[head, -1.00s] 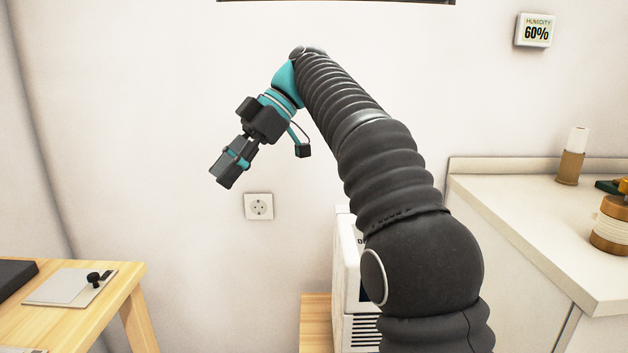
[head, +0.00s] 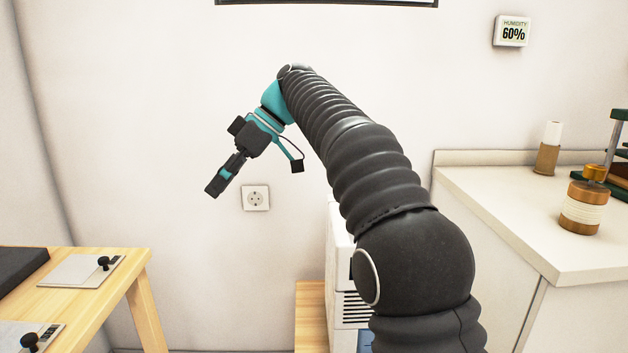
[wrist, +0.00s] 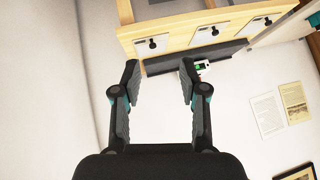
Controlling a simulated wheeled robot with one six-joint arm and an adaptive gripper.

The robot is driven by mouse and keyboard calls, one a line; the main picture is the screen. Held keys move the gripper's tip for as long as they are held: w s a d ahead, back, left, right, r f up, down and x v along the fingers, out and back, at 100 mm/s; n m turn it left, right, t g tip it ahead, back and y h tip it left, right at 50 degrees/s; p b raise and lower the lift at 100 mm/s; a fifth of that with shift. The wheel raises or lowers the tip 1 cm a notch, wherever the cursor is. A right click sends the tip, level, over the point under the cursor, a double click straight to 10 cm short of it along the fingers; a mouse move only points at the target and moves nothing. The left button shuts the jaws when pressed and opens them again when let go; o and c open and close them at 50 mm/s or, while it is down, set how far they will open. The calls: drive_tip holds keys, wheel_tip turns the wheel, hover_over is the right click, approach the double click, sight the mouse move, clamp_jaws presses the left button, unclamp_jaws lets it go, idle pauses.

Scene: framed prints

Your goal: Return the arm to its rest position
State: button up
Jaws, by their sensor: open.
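My arm, in a black ribbed sleeve, rises from the lower right of the head view and bends down to the left at its top. My gripper (head: 214,189) hangs in free air in front of the white wall, pointing down and to the left. In the wrist view my gripper (wrist: 158,75) shows its two dark fingers spread apart with nothing between them. The gap between the fingers is hard to see in the head view.
A wooden table (head: 120,281) with clipboard-like plates (head: 80,270) stands at left. A white counter (head: 500,215) at right holds a copper-coloured jar (head: 581,205). A wall socket (head: 256,198) is behind the gripper. A white appliance (head: 340,270) stands partly behind my arm.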

drive_tip(key=w+d+f+m+t+h, duration=0.1)
drive_tip(key=w+d+f+m+t, duration=0.15)
drive_tip(key=f+m, duration=0.45)
drive_tip(key=s+d+f+m+t+h, duration=0.1)
drive_tip(key=s+d+f+m, duration=0.25)
drive_tip(key=d, duration=0.25)
drive_tip(key=s+d+f+m+t+h, duration=0.1)
drive_tip(key=s+d+f+m+h, duration=0.1)
drive_tip(key=d+f, duration=0.25)
drive_tip(key=s+d+f+m+t+h, duration=0.2)
drive_tip(key=s+d+f, duration=0.1)
drive_tip(key=s+d, duration=0.6)
drive_tip(key=s+d+f+m+t+h, duration=0.1)
drive_tip(key=s+d+f+m+t, duration=0.1)
drive_tip(key=s+d, duration=0.8)
drive_tip(key=s+f+m, duration=0.1)
drive_tip(key=s+f, duration=0.1)
drive_tip(key=s, duration=0.2)
drive_tip(key=shift+d+m+h, duration=0.3)
drive_tip(key=shift+m+h, duration=0.05)
drive_tip(key=shift+h, duration=0.05)
